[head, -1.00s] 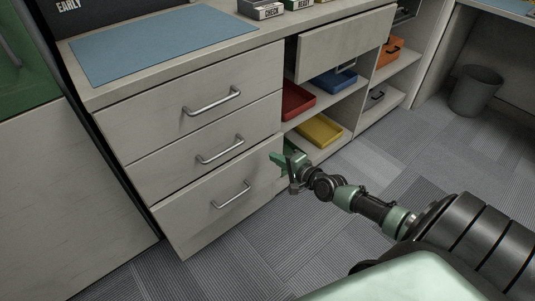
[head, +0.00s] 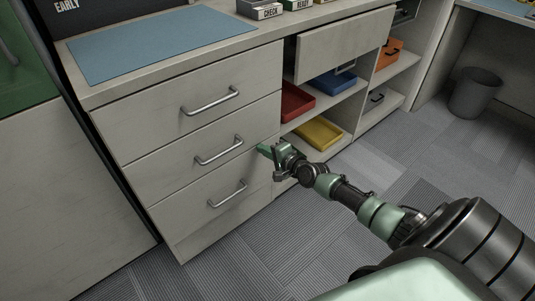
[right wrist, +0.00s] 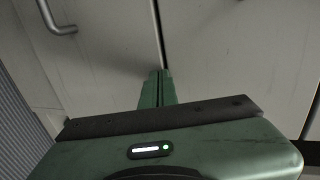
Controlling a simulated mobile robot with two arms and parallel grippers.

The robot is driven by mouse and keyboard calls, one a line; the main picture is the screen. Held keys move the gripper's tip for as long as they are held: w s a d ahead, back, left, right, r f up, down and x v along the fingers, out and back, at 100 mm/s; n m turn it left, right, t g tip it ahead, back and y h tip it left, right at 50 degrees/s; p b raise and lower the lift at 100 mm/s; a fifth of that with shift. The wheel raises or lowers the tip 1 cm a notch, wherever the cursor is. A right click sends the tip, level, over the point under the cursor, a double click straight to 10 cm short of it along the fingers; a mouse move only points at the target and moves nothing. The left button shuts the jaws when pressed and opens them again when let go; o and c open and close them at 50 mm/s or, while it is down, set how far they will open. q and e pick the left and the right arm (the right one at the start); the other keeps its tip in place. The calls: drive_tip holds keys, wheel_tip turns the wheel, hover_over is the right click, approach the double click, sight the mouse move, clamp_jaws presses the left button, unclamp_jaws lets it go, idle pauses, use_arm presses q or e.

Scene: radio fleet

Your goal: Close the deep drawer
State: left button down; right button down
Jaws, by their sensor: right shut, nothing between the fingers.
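The deep drawer (head: 195,222) is the bottom drawer of the left cabinet, with a pale front and a metal bar handle (head: 228,194). Its front looks level, or very nearly so, with the drawers above; any small gap cannot be told. My right gripper (head: 262,148) is shut and empty at the right edge of the drawer fronts, near the seam above the deep drawer. In the right wrist view its green fingertips (right wrist: 163,74) point at a dark seam between pale panels. Touch cannot be told. My left gripper is out of view.
Two drawers (head: 190,140) above look shut. To the right, an upper drawer (head: 345,45) sticks out over open shelves with a red tray (head: 295,101), a yellow tray (head: 319,133) and a blue tray (head: 334,82). Carpet floor in front is clear; a bin (head: 474,92) stands far right.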

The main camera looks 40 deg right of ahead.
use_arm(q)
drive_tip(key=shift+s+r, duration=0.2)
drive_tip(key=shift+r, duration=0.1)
use_arm(e)
drive_tip(key=shift+w+d+r, duration=0.1)
drive_tip(key=shift+w+r, duration=0.1)
drive_tip(key=shift+r, duration=0.1)
drive_tip(key=shift+r, duration=0.1)
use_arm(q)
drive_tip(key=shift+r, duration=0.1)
